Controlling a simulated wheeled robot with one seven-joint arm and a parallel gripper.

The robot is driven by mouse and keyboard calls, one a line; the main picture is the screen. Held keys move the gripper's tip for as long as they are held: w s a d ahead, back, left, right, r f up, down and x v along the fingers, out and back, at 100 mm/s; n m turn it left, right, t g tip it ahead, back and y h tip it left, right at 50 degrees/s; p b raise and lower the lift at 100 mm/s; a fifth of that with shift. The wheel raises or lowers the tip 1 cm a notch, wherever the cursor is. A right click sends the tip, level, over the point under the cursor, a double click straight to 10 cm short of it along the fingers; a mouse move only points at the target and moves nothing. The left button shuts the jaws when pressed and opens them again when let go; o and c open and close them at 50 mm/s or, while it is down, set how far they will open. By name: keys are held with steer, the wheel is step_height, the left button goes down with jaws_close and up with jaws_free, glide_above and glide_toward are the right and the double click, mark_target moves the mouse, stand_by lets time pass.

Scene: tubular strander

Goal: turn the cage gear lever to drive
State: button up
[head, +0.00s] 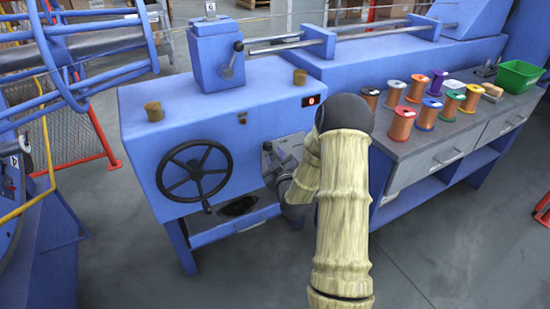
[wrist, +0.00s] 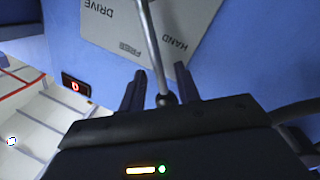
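The cage gear lever (wrist: 151,50) is a thin metal rod with a dark ball knob (wrist: 166,99) in the wrist view. It crosses a grey plate (wrist: 200,15) marked DRIVE, FREE and HAND, which appears upside down. The rod passes between the FREE and HAND words, away from DRIVE; its exact setting I cannot tell. My gripper (wrist: 160,75) is open, its two dark fingers on either side of the lever near the knob, with gaps visible. In the head view my gripper (head: 277,172) is at the front of the blue machine, partly hiding the plate and lever.
A black handwheel (head: 197,170) sits left of the plate on the blue housing (head: 150,120). A small red-lit display (head: 311,101) is above right. A bench (head: 400,150) with several wire spools and a green bin (head: 518,76) stands right. Grey floor in front is clear.

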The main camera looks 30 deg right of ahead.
steer(key=shift+w, duration=0.35)
jaws_close()
